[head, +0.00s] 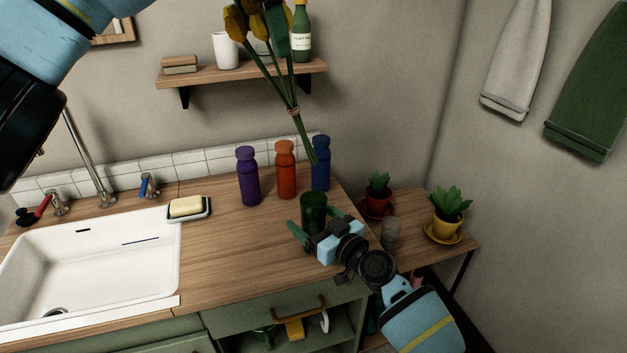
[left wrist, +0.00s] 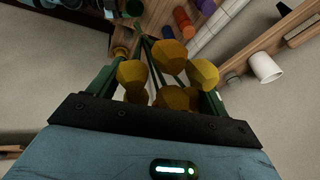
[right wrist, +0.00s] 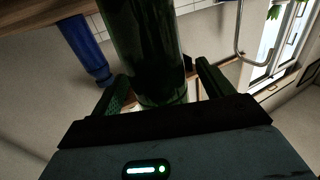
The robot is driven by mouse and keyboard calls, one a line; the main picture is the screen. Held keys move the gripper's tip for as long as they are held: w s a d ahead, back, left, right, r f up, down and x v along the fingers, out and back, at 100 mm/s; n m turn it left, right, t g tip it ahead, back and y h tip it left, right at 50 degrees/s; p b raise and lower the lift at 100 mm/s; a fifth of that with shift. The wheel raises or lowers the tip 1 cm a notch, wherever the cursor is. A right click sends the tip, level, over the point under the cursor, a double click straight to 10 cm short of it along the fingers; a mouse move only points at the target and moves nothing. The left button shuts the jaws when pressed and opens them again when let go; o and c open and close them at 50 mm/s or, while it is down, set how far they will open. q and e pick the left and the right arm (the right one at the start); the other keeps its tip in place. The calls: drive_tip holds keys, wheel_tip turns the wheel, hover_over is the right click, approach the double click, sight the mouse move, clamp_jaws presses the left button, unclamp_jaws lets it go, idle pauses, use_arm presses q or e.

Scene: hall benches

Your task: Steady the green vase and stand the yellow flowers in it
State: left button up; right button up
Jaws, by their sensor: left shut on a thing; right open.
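The green vase (head: 313,207) stands upright on the wooden counter, dark and translucent. My right gripper (head: 316,223) is open with its fingers on either side of it; in the right wrist view the vase (right wrist: 145,45) is between the fingers, with contact unclear. The yellow flowers (head: 237,24) are a tied bunch with long green stems, hanging tilted, stem ends above the vase mouth in the head view. My left gripper (left wrist: 155,75) is shut on the flowers, whose yellow heads (left wrist: 170,58) are close to the left wrist camera. In the head view the left gripper is mostly cut off at the top.
Purple (head: 248,177), orange (head: 285,170) and blue (head: 321,165) bottles stand behind the vase. A sink (head: 95,260) and a soap dish (head: 189,213) are left. A wall shelf (head: 215,77) is behind the flowers. A lower side table (head: 420,205) holds potted plants.

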sight(244, 45)
drive_tip(key=c, duration=1.3)
use_arm(q)
wheel_tip(244, 45, down, 13)
idle(1.2)
drive_tip(key=o, duration=1)
drive_tip(key=shift+o, duration=0.2)
drive_tip(key=v, duration=1.2)
